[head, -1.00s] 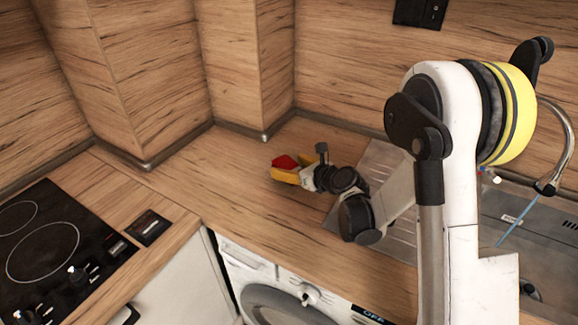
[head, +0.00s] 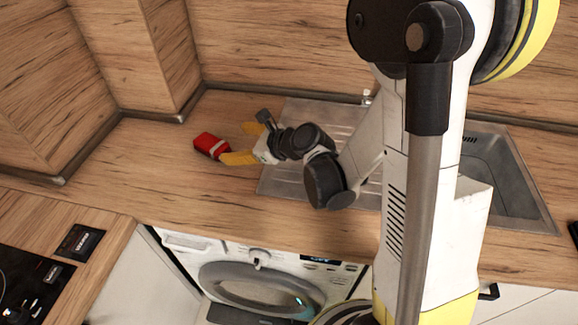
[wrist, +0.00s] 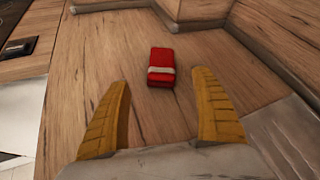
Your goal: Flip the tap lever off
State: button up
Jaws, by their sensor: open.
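My gripper (head: 233,143) is open and empty over the wooden counter, left of the sink. In the wrist view its two yellow fingers (wrist: 160,78) are spread wide. The tap and its lever are mostly or wholly hidden behind my arm in the head view. A small pale fitting (head: 367,97) shows at the back edge of the sink, but I cannot tell whether it belongs to the tap. The wrist view shows no tap. The steel sink (head: 515,180) shows its basin to the right of my arm.
A red block with a pale band (head: 208,145) lies on the counter just beyond my fingertips; it also shows in the wrist view (wrist: 161,66). The ribbed drainboard (head: 300,115) lies under my forearm. A wooden wall and pillar stand behind. A hob (head: 20,275) is at lower left.

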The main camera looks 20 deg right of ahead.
jog(key=s+d+r+n+g+h, duration=0.1)
jog(key=s+d+r+n+h, duration=0.1)
jog(key=s+n, duration=0.5)
jog(key=s+d+r+n+g+h, duration=0.1)
jog(key=s+d+r+n+h, duration=0.1)
jog(key=s+n, duration=0.6)
jog(key=s+d+r+n+g+h, duration=0.1)
jog(key=s+d+r+n+h, duration=0.2)
jog(key=s+n, duration=0.5)
jog(key=d+r+n, duration=0.1)
jog(key=n, duration=0.2)
jog(key=shift+r, duration=0.15)
jog(key=shift+s, duration=0.1)
